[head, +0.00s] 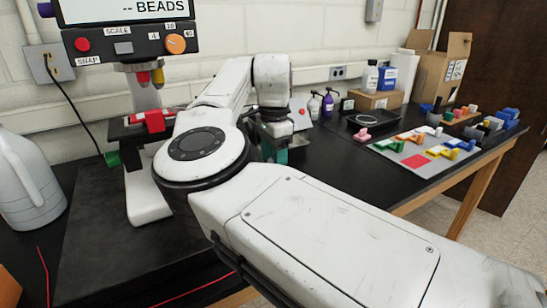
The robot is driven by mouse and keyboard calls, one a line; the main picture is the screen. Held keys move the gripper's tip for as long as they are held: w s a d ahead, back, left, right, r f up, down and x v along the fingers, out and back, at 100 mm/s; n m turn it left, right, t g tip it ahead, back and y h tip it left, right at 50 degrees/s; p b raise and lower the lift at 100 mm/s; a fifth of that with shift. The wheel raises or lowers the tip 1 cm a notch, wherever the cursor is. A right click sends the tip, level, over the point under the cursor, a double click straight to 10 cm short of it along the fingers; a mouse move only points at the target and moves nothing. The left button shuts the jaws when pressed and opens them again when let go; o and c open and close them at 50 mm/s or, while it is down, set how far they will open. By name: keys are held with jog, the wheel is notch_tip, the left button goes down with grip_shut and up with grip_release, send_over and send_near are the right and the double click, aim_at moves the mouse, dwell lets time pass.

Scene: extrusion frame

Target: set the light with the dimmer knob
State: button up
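My white arm crosses the middle of the head view and hides much of the bench behind it. My gripper (273,148) is at the far end of the arm, low over the black bench, with green parts at its lower end. Its fingertips are small and partly hidden, so I cannot tell whether it is open or shut. A pale box with a small red spot (300,113) stands just right of the gripper. I cannot tell whether this is the dimmer. An orange knob (175,44) sits on the panel under the BEADS screen, marked with 4 and 10. No lamp is clearly identifiable.
A black panel with a screen (125,10) stands at upper left. A white jug (28,185) is at the left edge. Purple bottles (328,103), a black tray (366,121) and a grey mat (385,148) with coloured parts are on the right. Cardboard boxes (437,70) stand behind.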

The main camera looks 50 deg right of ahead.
jog(key=c, duration=0.9)
jog(key=shift+c, duration=0.2)
jog(key=shift+r+m+p, duration=0.1)
jog(key=shift+m+p, duration=0.2)
jog(key=shift+p, duration=0.25)
jog(key=shift+r+m+p, duration=0.15)
jog(key=shift+m+p, duration=0.35)
jog(key=shift+p, duration=0.35)
jog(key=m+p, duration=0.2)
jog(key=shift+p, duration=0.4)
jog(key=m+p, duration=0.2)
jog(key=m, duration=0.1)
jog(key=shift+m, duration=0.4)
jog(key=shift+f+m+p, duration=0.2)
jog(key=shift+m+p, duration=0.5)
jog(key=shift+m, duration=1)
jog(key=shift+w, duration=0.1)
